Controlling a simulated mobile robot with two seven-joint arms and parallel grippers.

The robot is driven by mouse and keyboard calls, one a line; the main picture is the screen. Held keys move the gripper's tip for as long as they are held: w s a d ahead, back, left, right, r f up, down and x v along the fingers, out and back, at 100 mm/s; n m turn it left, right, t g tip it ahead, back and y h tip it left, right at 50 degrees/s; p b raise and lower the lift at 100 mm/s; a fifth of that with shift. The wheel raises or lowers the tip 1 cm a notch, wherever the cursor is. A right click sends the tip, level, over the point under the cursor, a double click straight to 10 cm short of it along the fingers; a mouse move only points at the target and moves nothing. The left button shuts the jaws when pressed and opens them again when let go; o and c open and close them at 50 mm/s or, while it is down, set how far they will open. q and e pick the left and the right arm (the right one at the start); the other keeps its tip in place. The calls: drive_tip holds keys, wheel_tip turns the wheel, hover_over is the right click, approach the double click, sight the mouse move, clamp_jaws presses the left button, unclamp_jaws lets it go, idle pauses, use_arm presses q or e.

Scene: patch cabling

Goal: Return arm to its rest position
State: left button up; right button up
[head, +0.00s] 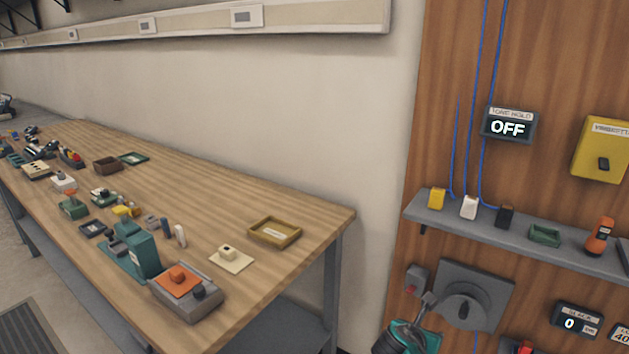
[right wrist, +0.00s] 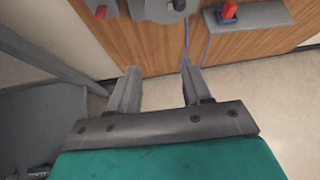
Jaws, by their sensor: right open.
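My right gripper (head: 428,308) is at the bottom of the head view, in front of the wooden panel and by the lower left of a grey round-centred plate (head: 465,295). In the right wrist view its two fingers (right wrist: 158,75) are apart with nothing between them. The lower panel edge and the floor show beyond them. The grey plate also shows at the top of that view (right wrist: 158,10), clear of the fingers. My left gripper is in neither view.
A shelf (head: 575,247) on the panel holds yellow, white and black connectors (head: 468,207) with blue cables, a green tray and an orange tool. A red-marked box (head: 415,279) is by the plate. The cluttered wooden workbench (head: 300,207) is at left; floor below the panel is clear.

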drive_tip(key=s+d+r+h, duration=0.1)
drive_tip(key=d+r+h, duration=0.15)
drive_tip(key=d, duration=0.85)
drive_tip(key=s+d+r+g+h, duration=0.15)
drive_tip(key=d+r, duration=0.25)
drive_tip(key=d, duration=0.7)
drive_tip(key=s+d+r+t+h, duration=0.1)
drive_tip(key=s+d+r+h, duration=0.15)
drive_tip(key=d, duration=0.85)
drive_tip(key=s+a+f+m+t+y, duration=0.1)
drive_tip(key=s+a+f+m+y, duration=0.4)
drive_tip(key=a+f, duration=0.25)
drive_tip(key=s+a+f+m+t+y, duration=0.1)
drive_tip(key=s+a+f+m+y, duration=0.4)
drive_tip(key=a, duration=0.4)
drive_tip(key=s+a+r+m+y, duration=0.2)
drive_tip(key=s+a+m+y, duration=0.4)
drive_tip(key=s+a+m, duration=0.6)
drive_tip(key=w+a+m+t, duration=0.1)
drive_tip(key=a+m, duration=0.3)
drive_tip(key=a, duration=0.6)
drive_tip(key=shift+w+a+f, duration=0.15)
drive_tip(key=shift+w+a, duration=0.2)
drive_tip(key=shift+w, duration=0.15)
drive_tip(key=shift+t, duration=0.25)
